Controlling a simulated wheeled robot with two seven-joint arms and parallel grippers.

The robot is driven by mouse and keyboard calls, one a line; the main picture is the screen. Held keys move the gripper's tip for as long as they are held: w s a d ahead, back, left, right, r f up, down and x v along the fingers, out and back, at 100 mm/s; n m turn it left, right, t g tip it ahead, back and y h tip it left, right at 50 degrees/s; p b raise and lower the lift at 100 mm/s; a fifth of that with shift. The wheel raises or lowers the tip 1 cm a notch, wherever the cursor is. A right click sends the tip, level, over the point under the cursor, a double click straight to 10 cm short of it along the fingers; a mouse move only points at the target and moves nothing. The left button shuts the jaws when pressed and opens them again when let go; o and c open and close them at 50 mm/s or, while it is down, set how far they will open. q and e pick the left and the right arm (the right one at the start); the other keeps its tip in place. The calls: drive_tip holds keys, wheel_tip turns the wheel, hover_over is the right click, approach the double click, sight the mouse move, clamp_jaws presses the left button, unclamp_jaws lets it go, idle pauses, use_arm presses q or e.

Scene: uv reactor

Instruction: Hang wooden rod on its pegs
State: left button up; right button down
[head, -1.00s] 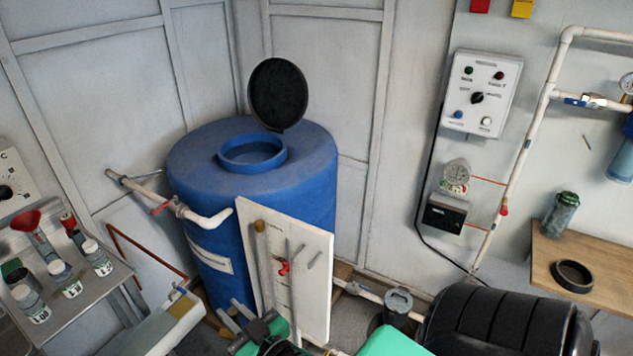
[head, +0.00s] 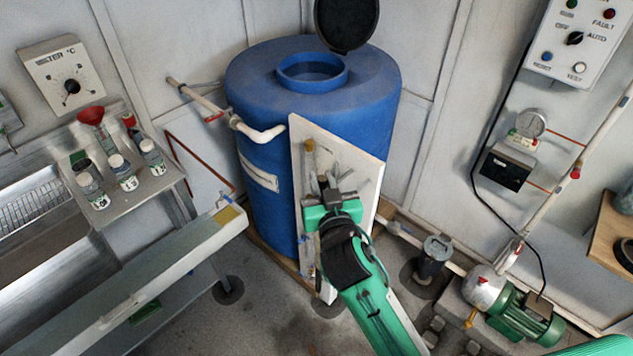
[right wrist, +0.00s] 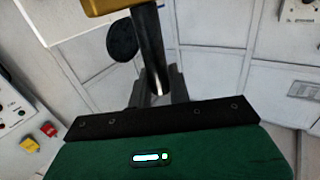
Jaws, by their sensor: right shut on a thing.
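A white board (head: 368,158) leans upright in front of the blue drum. A tool with a brown wooden tip (head: 309,146) hangs at its upper left. My right gripper (head: 327,184) is in front of the board's upper half and covers much of it. In the right wrist view (right wrist: 158,88) it is shut on the wooden rod (right wrist: 148,45), which shows as a dark grey shaft with a golden-brown part cut off by the top edge. Pegs near the gripper are small and partly hidden; I cannot tell whether the rod touches them. My left gripper is not in view.
The blue drum (head: 255,120) with its open black lid (head: 346,22) stands behind the board. A bench with bottles (head: 124,172) is at the left. A pump (head: 520,315) and pipes lie low at the right. Bare floor (head: 235,325) shows at the front.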

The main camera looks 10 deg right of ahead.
drive_tip(key=shift+w+a+r, duration=0.2)
drive_tip(key=shift+w+a, duration=0.05)
drive_tip(key=shift+a, duration=0.15)
drive_tip(key=shift+w+a+r, duration=0.2)
drive_tip(key=shift+a, duration=0.2)
drive_tip(key=shift+w+d, duration=0.2)
drive_tip(key=shift+d, duration=0.1)
drive_tip(key=shift+w+d+f+p, duration=0.2)
drive_tip(key=shift+w+d+f, duration=0.25)
drive_tip(key=shift+w+d, duration=1.1)
drive_tip(key=shift+w+d+f+p, duration=0.25)
drive_tip(key=shift+w+d+f, duration=0.2)
drive_tip(key=shift+w+d, duration=1.1)
drive_tip(key=shift+w+d+f+p, duration=0.2)
drive_tip(key=shift+w+d+f, duration=0.5)
drive_tip(key=shift+d, duration=1.4)
drive_tip(key=shift+w+r, duration=0.25)
